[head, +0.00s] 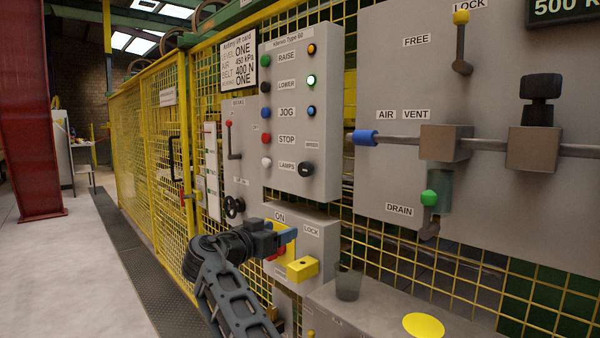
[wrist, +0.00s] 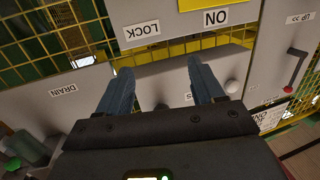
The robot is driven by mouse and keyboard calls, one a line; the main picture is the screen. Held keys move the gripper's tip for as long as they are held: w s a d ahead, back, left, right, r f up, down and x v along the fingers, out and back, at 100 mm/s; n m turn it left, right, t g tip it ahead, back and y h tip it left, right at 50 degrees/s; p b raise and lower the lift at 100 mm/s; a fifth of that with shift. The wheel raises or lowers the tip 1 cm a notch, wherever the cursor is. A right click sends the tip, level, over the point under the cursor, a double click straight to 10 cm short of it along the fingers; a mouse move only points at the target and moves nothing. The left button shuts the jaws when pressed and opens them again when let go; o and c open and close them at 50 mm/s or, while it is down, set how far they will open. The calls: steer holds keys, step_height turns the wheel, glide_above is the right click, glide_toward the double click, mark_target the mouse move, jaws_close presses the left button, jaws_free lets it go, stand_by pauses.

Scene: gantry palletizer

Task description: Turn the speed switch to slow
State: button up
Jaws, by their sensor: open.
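A grey control panel (head: 300,120) carries a black knob (head: 306,169) at its lower right, beside the white LAMPS button (head: 267,162). The small label above the knob is too small to read, so I cannot confirm it is the speed switch or tell its setting. My gripper (head: 289,236) is below this panel, in front of the ON/LOCK box. In the wrist view, which is upside down, my gripper (wrist: 163,88) has its two blue fingers spread apart with a gap between. The white button (wrist: 231,87) lies just outside the right finger. My gripper's body hides much of the panel there.
The ON/LOCK box (head: 318,240) has a yellow block (head: 302,268) projecting from it. A red-knobbed lever (head: 230,140) and black handwheel (head: 233,207) are to the left. Yellow mesh fence (head: 150,150) runs behind.

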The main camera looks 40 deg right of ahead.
mark_target(302, 170)
step_height(302, 170, up, 14)
steer(key=m+g+h, duration=0.1)
steer(key=m+g, duration=0.3)
steer(key=m, duration=0.1)
steer(key=shift+w+d+f+p, duration=0.1)
steer(key=shift+w+d+p, duration=0.1)
steer(key=shift+d, duration=1.95)
steer(key=shift+w+d+f+p, duration=0.1)
steer(key=shift+d+p, duration=0.05)
steer(key=shift+d, duration=1.95)
steer(key=shift+c, duration=0.4)
steer(key=c, duration=1)
steer(key=shift+o, duration=0.2)
